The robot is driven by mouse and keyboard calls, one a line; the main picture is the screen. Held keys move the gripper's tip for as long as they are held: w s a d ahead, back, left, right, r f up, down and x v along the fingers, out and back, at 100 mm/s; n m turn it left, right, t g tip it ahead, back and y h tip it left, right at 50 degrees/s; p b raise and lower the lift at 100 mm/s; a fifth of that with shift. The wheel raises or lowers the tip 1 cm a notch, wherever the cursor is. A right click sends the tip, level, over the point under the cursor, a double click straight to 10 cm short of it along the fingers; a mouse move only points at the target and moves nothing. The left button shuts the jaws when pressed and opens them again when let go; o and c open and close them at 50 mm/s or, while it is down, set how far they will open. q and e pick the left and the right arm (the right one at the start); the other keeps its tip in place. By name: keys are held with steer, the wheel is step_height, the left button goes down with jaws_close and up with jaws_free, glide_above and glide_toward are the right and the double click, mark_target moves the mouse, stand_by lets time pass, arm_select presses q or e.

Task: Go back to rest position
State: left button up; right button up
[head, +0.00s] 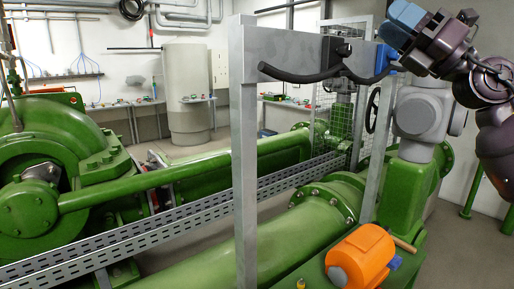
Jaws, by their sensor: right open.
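My right arm comes in from the upper right with dark, rounded links. Its right gripper (392,42), with blue parts, is at the upper right, in front of the grey metal frame (245,130). It is open, and I see nothing held in it. A black curved piece (300,75) shows to its left against the frame's top; I cannot tell what it belongs to. My left gripper is not in view.
Green pipes (310,235) and a large green pump casing (55,130) fill the lower and left parts. A grey valve top (422,115) stands just below my right arm. An orange housing (362,258) sits at the bottom. Bare floor (475,250) shows at the lower right.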

steer(key=w+d+f+m+t+h, duration=0.25)
steer(key=f+m+h, duration=0.25)
steer(key=f+m, duration=0.45)
steer(key=w+d+f+m+t+h, duration=0.1)
steer(key=f+m+t+h, duration=0.4)
steer(key=f+m, duration=0.5)
steer(key=w+d+f+m+t+h, duration=0.2)
steer(key=f+m+h, duration=0.5)
steer(key=f, duration=0.5)
steer(key=s+f+m+g+h, duration=0.1)
steer(key=s+f+m+g, duration=0.2)
steer(key=f, duration=0.7)
steer(key=s+f+m+g+h, duration=0.1)
steer(key=s+f+m, duration=0.3)
steer(key=f, duration=0.5)
steer(key=s+f+m+g+h, duration=0.2)
steer(key=s+f+m+g, duration=0.4)
steer(key=s+f, duration=1.7)
steer(key=shift+s+a+f+m, duration=0.25)
steer(key=shift+a+f+m, duration=0.05)
steer(key=shift+a+m, duration=0.15)
